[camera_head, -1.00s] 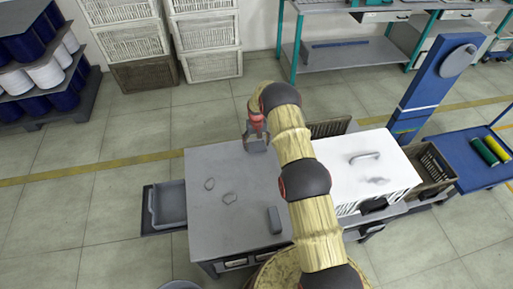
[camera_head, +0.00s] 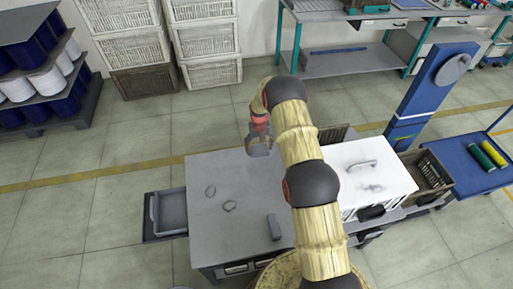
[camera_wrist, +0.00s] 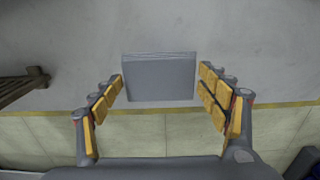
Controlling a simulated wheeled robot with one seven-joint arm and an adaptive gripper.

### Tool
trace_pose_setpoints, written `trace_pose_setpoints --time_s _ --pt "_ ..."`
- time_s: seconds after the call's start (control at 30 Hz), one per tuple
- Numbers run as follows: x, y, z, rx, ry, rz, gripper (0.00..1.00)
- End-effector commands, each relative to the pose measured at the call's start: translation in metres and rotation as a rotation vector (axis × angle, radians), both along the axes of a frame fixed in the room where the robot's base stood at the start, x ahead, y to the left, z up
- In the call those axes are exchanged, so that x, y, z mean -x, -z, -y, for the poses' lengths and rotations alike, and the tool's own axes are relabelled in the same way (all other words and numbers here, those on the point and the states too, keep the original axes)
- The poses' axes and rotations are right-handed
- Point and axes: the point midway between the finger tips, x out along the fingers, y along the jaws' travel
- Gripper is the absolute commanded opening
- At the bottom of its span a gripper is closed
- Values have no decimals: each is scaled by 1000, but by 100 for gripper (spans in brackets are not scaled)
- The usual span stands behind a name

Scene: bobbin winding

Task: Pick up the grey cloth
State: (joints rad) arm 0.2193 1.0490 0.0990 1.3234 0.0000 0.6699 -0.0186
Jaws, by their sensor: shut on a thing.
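The grey cloth (camera_wrist: 160,78) shows in the wrist view as a flat, folded grey block between the two rows of yellow finger pads. My gripper (camera_wrist: 161,88) is shut on it, with the pads at its left and right sides. In the head view my gripper (camera_head: 260,146) is at the far edge of the grey table (camera_head: 235,170), and the cloth cannot be made out clearly there. I cannot tell whether the cloth is clear of the tabletop.
Two small ring-like outlines (camera_head: 220,199) and a dark grey block (camera_head: 274,227) are on the table. A white lidded box (camera_head: 370,180) stands to the right. A grey tray (camera_head: 170,212) is at the left side. The table's left part is mostly clear.

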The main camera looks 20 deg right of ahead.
Motion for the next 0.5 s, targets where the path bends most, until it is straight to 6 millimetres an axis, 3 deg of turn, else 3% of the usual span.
trace_pose_setpoints --time_s 0.13,0.5 --pt "21 -29 1 0 1 1 54" --pt "84 -53 5 0 1 -1 54"
